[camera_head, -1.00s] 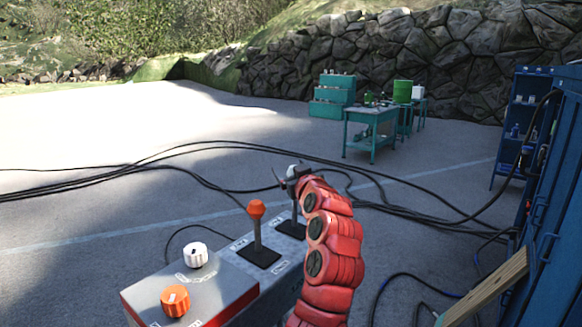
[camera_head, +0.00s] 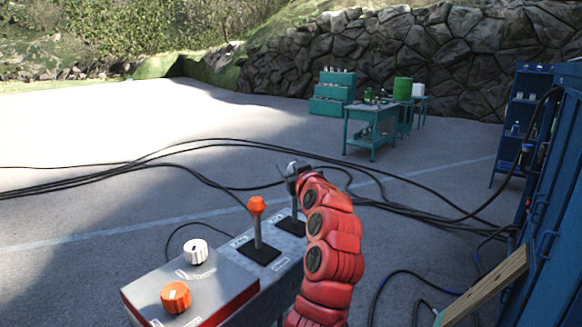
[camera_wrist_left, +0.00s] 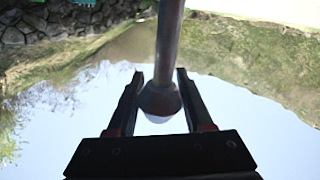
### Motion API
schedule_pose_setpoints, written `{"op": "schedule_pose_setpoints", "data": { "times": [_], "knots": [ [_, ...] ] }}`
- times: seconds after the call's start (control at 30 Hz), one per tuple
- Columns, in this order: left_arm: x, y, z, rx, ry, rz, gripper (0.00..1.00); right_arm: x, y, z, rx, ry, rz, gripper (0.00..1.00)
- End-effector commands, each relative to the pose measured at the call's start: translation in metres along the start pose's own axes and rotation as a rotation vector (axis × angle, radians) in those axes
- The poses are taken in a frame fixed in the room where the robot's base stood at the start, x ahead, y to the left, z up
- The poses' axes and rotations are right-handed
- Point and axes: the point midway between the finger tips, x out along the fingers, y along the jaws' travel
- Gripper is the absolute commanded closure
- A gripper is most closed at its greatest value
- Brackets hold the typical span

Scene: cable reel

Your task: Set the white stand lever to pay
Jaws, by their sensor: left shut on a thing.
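The white-knobbed stand lever (camera_head: 294,209) rises from a black slot plate at the far end of the grey control panel (camera_head: 232,265). Its shaft looks close to upright, and my gripper covers most of its knob in the head view. My left gripper (camera_head: 292,176) is shut on this lever at its top. In the left wrist view, the lever's knob (camera_wrist_left: 160,98) and shaft sit between the two fingers of the gripper (camera_wrist_left: 160,76). The label lettering beside the lever is too small to read. My right gripper is not in view.
An orange lever (camera_head: 257,222) stands close by on the same panel. A white knob (camera_head: 196,251) and an orange knob (camera_head: 176,297) sit nearer. Black cables (camera_head: 215,146) lie on the ground behind. A blue cabinet (camera_head: 550,225) and a wooden plank (camera_head: 485,288) stand at right.

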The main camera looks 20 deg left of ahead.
Motion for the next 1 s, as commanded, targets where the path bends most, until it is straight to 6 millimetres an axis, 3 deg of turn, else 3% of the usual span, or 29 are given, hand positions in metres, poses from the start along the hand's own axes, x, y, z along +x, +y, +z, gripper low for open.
{"op": "schedule_pose_setpoints", "data": {
  "times": [0.2, 0.5, 0.87, 0.9, 1.0],
  "knots": [
    [0.014, -0.011, 0.005, -0.06, -0.077, -0.018, 1.0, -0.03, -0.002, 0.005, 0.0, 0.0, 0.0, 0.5],
    [0.043, -0.035, 0.018, -0.154, -0.226, -0.048, 1.0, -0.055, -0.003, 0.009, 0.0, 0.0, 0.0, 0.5],
    [0.049, -0.037, 0.02, -0.149, -0.23, -0.048, 1.0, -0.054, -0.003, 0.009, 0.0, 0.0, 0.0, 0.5],
    [0.049, -0.037, 0.02, -0.148, -0.231, -0.049, 0.45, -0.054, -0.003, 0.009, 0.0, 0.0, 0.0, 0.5],
    [0.048, -0.037, 0.019, -0.149, -0.229, -0.048, 0.27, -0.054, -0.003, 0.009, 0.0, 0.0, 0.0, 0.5]
  ]
}}
